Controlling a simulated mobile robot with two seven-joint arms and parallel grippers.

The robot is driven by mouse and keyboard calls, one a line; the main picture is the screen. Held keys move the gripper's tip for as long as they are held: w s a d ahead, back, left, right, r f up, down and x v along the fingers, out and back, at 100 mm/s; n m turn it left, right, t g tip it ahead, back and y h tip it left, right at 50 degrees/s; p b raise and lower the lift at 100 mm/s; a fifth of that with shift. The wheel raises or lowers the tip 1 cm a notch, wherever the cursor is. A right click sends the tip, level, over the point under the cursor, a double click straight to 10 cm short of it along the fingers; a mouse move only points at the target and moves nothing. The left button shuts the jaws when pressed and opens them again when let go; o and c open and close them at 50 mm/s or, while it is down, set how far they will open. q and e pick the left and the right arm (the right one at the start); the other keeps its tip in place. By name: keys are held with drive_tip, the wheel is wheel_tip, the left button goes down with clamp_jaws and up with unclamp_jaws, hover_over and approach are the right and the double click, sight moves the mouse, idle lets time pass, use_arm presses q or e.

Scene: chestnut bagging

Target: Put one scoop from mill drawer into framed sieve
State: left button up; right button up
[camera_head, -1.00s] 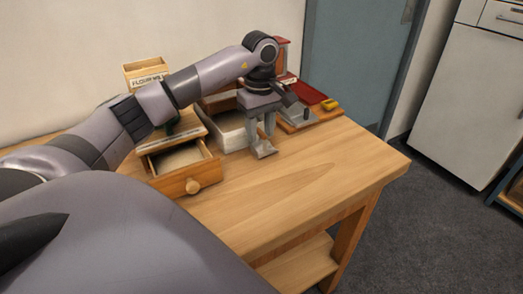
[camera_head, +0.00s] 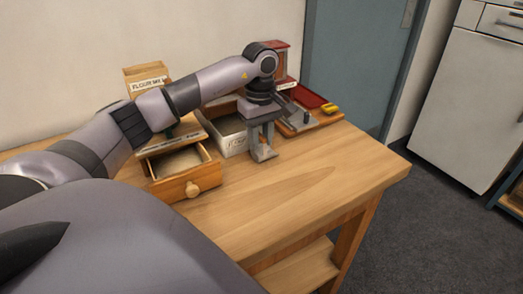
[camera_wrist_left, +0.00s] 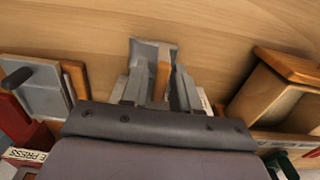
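The mill drawer (camera_head: 190,185) stands pulled out on the table, with pale flour (camera_head: 180,162) inside. Its wooden front also shows at the right of the left wrist view (camera_wrist_left: 285,68). A pale-walled, wood-edged box (camera_head: 232,138) with a partly hidden label, seemingly the framed sieve, stands right of the drawer. My left gripper (camera_head: 262,145) is right of this box, above the table. In the left wrist view its fingers (camera_wrist_left: 158,88) close around the orange wooden handle of a grey metal scoop (camera_wrist_left: 152,50). My right gripper is out of view.
The flour mill (camera_head: 148,80) stands behind the drawer. A press with a grey plate (camera_wrist_left: 38,85) and red parts stands right of the gripper in the head view, with a yellow item (camera_head: 330,107) beside it. The table's front right (camera_head: 310,195) is clear.

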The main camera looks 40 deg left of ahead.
sight(261, 135)
use_arm(q)
clamp_jaws()
drive_tip(key=shift+r+p, duration=2.15)
drive_tip(key=shift+r, duration=0.4)
